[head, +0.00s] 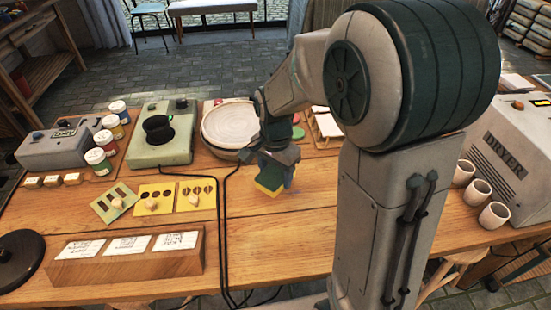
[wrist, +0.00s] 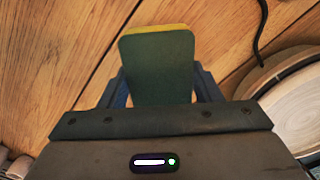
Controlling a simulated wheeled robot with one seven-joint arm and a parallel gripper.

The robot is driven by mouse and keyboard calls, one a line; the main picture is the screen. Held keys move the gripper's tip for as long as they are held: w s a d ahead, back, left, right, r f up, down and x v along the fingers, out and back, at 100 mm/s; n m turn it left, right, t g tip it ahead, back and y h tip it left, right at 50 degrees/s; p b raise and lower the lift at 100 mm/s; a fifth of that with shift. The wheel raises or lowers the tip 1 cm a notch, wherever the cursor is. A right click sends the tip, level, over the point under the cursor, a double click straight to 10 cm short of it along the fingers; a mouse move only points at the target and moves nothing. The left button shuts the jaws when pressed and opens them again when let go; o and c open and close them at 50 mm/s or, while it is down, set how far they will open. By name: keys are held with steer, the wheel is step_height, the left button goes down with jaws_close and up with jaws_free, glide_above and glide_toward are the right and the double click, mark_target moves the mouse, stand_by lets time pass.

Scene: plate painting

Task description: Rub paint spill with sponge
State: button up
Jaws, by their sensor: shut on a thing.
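My gripper (head: 273,174) is shut on a sponge, which shows yellow low down in the head view (head: 267,189). In the wrist view the sponge (wrist: 158,68) has a dark green face and a thin yellow edge, and sits between the two blue fingers of my gripper (wrist: 160,88). The sponge is over the wooden table (head: 270,235), in front of the round plates. I cannot tell whether it touches the wood. No paint spill can be made out in either view; the sponge and my arm hide part of the table.
Stacked plates (head: 230,122) stand just behind my gripper. A green machine (head: 160,150), stencil cards (head: 157,200) and a wooden card holder (head: 128,258) are to the left. Black cables (head: 222,240) cross the table. White cups (head: 478,191) and a dryer (head: 508,150) stand at right.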

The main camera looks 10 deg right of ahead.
steer(key=shift+r+p, duration=0.75)
steer(key=shift+r, duration=0.55)
steer(key=shift+d, duration=0.1)
